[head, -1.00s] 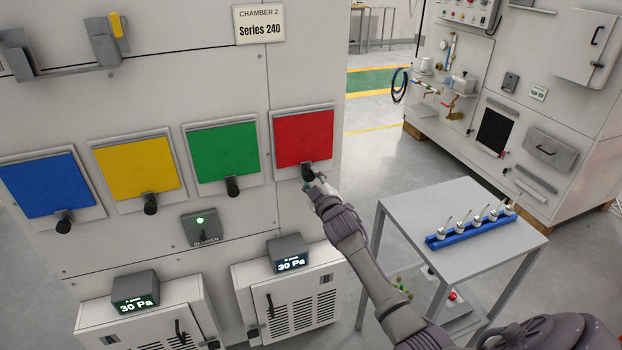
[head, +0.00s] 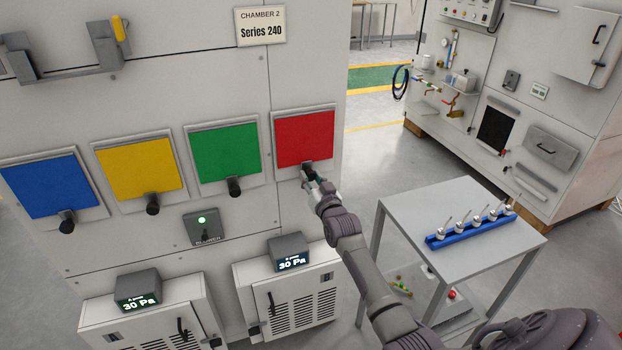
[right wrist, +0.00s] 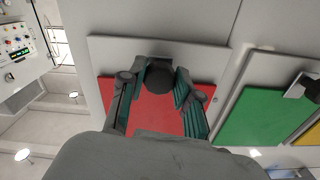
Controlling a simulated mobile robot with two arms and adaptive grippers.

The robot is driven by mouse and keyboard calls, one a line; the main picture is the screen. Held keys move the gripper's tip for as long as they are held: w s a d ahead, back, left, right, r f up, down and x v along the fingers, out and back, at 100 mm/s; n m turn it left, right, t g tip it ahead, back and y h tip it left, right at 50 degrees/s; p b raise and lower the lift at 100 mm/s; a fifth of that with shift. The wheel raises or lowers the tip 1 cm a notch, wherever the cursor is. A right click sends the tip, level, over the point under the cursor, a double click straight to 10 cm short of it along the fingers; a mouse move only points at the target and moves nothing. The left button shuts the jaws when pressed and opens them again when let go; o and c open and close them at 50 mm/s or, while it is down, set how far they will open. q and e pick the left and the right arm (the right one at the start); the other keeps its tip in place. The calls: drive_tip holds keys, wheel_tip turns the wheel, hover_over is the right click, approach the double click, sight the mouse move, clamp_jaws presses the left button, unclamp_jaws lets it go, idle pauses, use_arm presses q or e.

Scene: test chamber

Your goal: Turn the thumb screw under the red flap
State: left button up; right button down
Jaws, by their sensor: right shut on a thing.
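The red flap (head: 304,138) is on the chamber wall, rightmost in a row of coloured flaps, and lies flat against its frame. A black thumb screw (right wrist: 159,84) sits at its lower edge in the head view, and it shows between my fingers in the right wrist view. My right gripper (head: 312,175) is at the screw, with its fingers (right wrist: 157,92) on either side of the knob and shut on it. The red flap also shows behind the fingers in the right wrist view (right wrist: 150,120). My left gripper is not in view.
The green flap (head: 224,152), yellow flap (head: 139,168) and blue flap (head: 44,185) each have a black knob below. A grey table (head: 470,205) with a blue rack (head: 465,229) stands right of my arm. Two vented boxes are below the flaps.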

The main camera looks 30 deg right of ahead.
drive_tip(key=shift+s+a+f+m, duration=0.1)
drive_tip(key=shift+f+m, duration=0.25)
drive_tip(key=shift+m, duration=0.35)
drive_tip(key=shift+s+a+f+m, duration=0.1)
drive_tip(key=shift+f+m, duration=0.25)
drive_tip(key=shift+m, duration=0.65)
drive_tip(key=c, duration=0.8)
unclamp_jaws()
drive_tip(key=shift+s+r, duration=0.4)
drive_tip(key=shift+r, duration=0.25)
drive_tip(key=shift+f, duration=0.1)
drive_tip(key=shift+s+a+f, duration=0.1)
drive_tip(key=shift+s, duration=0.3)
drive_tip(key=v, duration=1.1)
